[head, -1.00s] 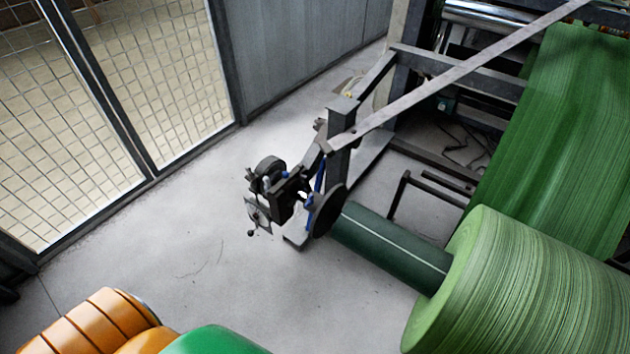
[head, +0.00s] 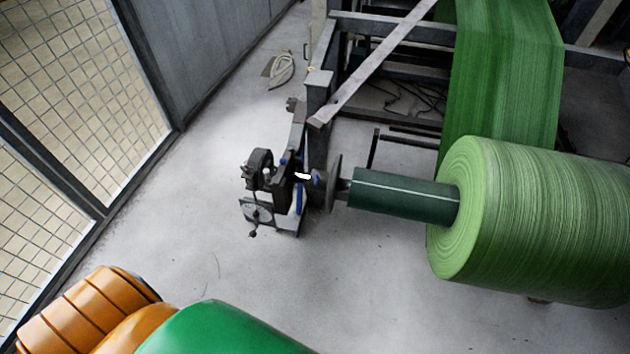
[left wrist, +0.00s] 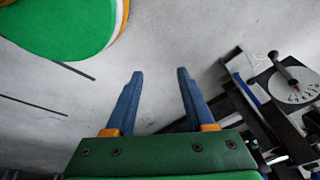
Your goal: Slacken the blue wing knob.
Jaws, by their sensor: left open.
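Small blue parts show on the black brake unit (head: 284,190) at the end of the roll's shaft in the head view. One blue bit (head: 284,159) is at its top and a blue bar (head: 299,198) runs down its right side. I cannot tell which is the wing knob. In the left wrist view, part of a black machine with a white dial (left wrist: 290,84) and a bluish bar (left wrist: 247,88) is at the right. My left gripper (left wrist: 160,72) is open and empty, with bare floor between its blue fingers, left of that machine. My right gripper is not in view.
A large green roll (head: 540,220) sits on a dark green shaft (head: 405,195) to the right of the brake unit. A slanted grey bar (head: 375,65) crosses the frame above. A mesh fence (head: 70,80) stands at left. The floor (head: 370,290) in front is clear.

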